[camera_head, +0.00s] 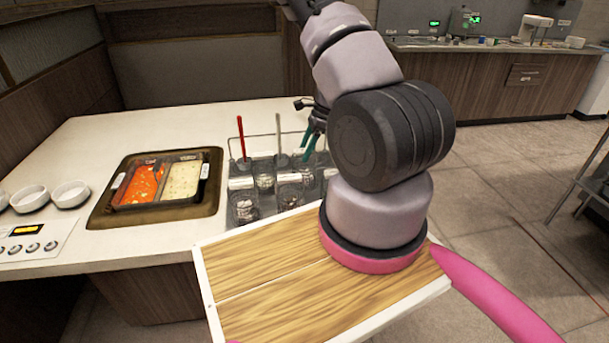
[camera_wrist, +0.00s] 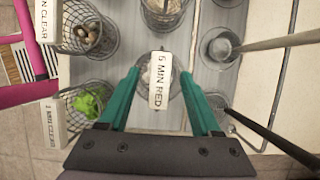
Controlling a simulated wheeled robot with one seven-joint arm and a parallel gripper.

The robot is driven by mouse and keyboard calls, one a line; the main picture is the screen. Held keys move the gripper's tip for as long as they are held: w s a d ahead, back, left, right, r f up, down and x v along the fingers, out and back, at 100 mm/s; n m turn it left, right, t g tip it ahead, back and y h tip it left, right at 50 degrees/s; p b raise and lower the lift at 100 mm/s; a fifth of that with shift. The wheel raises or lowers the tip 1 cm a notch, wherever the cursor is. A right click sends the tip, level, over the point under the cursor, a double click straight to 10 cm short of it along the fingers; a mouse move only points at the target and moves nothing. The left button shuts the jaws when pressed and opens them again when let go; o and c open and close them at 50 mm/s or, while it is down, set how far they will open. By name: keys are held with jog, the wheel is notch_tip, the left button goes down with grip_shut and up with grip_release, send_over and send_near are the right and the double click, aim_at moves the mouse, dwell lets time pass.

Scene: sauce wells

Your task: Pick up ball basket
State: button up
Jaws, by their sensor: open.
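Several wire baskets stand in a rack (camera_head: 240,222) on the counter. In the wrist view, one basket (camera_wrist: 92,30) at upper left holds brown and pale round pieces. Another basket (camera_wrist: 90,103) at left holds something green. A third basket (camera_wrist: 165,12) at the top holds pale pieces. A white tag reading "5 MIN RED" (camera_wrist: 158,80) lies between the teal fingers of my gripper (camera_wrist: 160,76), over a basket largely hidden beneath it. My gripper is open above the rack; it also shows in the head view (camera_head: 311,138). I cannot tell whether the fingers touch the tag.
A red-handled tool (camera_head: 240,137) and a grey-handled tool (camera_head: 278,135) stand upright in the rack. A two-part pan (camera_head: 160,181) with red and pale sauces is sunk in the counter (camera_head: 105,140). White bowls (camera_head: 70,194) sit at far left.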

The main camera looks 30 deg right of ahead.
jog(key=shift+a+f, duration=0.15)
jog(key=shift+f, duration=0.25)
jog(key=shift+c, duration=0.3)
grip_shut()
